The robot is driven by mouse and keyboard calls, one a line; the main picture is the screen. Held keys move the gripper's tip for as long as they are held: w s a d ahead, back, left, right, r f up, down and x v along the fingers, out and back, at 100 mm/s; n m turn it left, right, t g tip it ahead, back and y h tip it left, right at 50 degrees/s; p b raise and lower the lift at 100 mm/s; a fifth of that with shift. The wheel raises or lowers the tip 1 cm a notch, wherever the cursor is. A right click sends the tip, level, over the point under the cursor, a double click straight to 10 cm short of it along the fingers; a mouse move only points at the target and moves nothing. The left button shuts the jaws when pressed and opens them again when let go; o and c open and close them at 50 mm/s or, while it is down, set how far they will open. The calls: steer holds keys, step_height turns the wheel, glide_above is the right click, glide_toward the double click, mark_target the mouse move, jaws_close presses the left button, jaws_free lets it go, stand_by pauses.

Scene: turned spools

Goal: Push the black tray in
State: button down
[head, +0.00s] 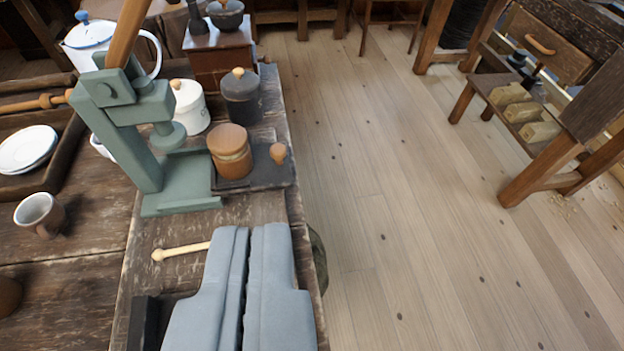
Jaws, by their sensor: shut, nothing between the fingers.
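The black tray (262,172) is a flat dark slab on the wooden table, to the right of the green press (150,140), its left end close to the press base. A round wooden knob (278,153) rises at its right end. A brown wooden jar (230,155) stands on the tray, under or beside the press head; I cannot tell which. My gripper (250,233) is shut and empty, its fingers side by side at the bottom of the view, nearer than the tray and apart from it in the picture. The gripper hides some of the table.
A pale wooden stick (182,251) lies left of my gripper. Behind the tray stand a dark lidded pot (240,97), a white lidded pot (189,108) and a wooden grinder (219,52). A brown cup (40,214) is at left. Open floor (410,210) lies right of the table.

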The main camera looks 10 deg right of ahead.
mark_target(244, 153)
steer(key=w+d+f+g+y, duration=0.25)
steer(key=w+d+f, duration=0.2)
steer(key=w, duration=0.25)
steer(key=w+d+f+g+y, duration=0.1)
steer(key=w+d+f+g, duration=0.3)
steer(key=w, duration=0.3)
steer(key=w+d+f+g+y, duration=0.1)
steer(key=w+d+f+y, duration=0.1)
steer(key=w+d+f, duration=0.4)
steer(key=w+a+f, duration=0.5)
steer(key=a+f, duration=0.3)
steer(key=a, duration=0.1)
steer(key=shift+w+a, duration=0.35)
steer(key=shift+w, duration=0.05)
steer(key=shift+g, duration=0.25)
steer(key=a, duration=0.8)
steer(key=shift+s+a, duration=0.1)
